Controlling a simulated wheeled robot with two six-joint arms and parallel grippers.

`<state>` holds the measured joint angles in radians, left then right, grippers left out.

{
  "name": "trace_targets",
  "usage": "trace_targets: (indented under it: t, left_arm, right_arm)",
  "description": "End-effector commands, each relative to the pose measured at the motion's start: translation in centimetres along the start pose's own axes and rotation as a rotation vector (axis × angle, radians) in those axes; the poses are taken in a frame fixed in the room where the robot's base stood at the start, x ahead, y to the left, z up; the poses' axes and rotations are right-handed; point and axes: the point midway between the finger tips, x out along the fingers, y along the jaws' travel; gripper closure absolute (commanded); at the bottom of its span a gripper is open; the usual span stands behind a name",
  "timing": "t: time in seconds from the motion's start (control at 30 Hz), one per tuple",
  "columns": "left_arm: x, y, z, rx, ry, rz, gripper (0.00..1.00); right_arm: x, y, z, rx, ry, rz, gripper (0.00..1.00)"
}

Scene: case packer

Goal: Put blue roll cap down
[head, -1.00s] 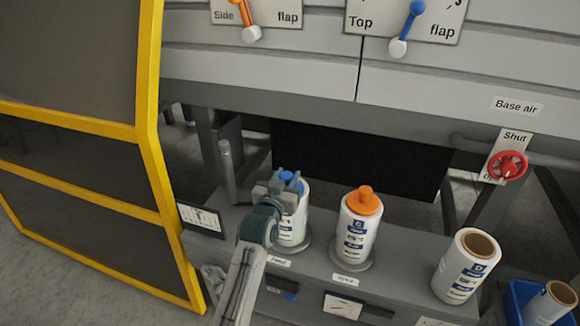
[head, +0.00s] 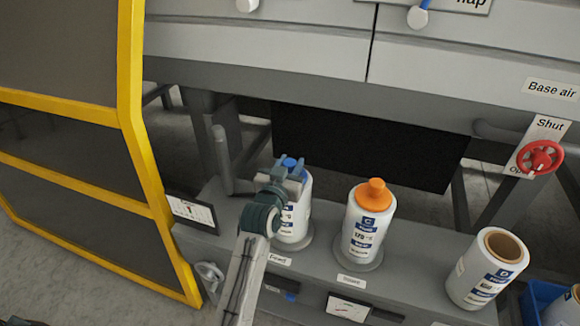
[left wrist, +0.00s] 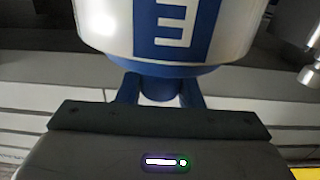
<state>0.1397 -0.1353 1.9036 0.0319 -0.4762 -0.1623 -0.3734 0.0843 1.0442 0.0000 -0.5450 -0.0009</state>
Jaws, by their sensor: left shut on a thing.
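The blue roll cap (head: 289,163) sits at the top of the left white roll (head: 296,218), which stands upright on a round base over the "Feed" label. My left gripper (head: 286,178) reaches the cap from the front and is shut on it. In the left wrist view, the cap's blue stem (left wrist: 160,86) is between the fingers of my left gripper (left wrist: 159,98), with its blue rim against the roll (left wrist: 205,30). The gripper hides part of the cap in the head view. My right gripper is not in view.
A roll with an orange cap (head: 375,191) stands to the right. An uncapped roll (head: 486,270) stands further right, near a blue bin (head: 540,291) holding another roll. A thin grey post (head: 221,160) rises left of my gripper. A yellow-framed guard (head: 136,120) is at the left.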

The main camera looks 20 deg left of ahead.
Motion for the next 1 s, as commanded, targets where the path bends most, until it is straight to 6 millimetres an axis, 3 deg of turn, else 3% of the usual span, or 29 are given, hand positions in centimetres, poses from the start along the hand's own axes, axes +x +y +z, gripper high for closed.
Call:
trace_targets:
  t: [0.33,0.37,0.47,0.8,1.0]
  left_arm:
    - [0.0,0.0,0.2,0.000,0.000,0.000,0.93]
    - [0.0,0.0,0.2,0.000,-0.001,0.000,0.63]
    - [0.0,0.0,0.2,0.000,0.000,0.000,0.45]
    - [-0.2,0.0,0.0,0.000,0.000,0.000,0.45]
    - [-3.2,0.0,0.2,-0.002,-0.001,0.000,0.45]
  right_arm:
    - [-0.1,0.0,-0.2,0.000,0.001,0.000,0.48]
    - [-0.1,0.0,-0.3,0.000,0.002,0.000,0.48]
    - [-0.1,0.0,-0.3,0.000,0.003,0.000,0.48]
    - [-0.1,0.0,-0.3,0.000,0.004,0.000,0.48]
    - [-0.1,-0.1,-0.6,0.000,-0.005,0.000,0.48]
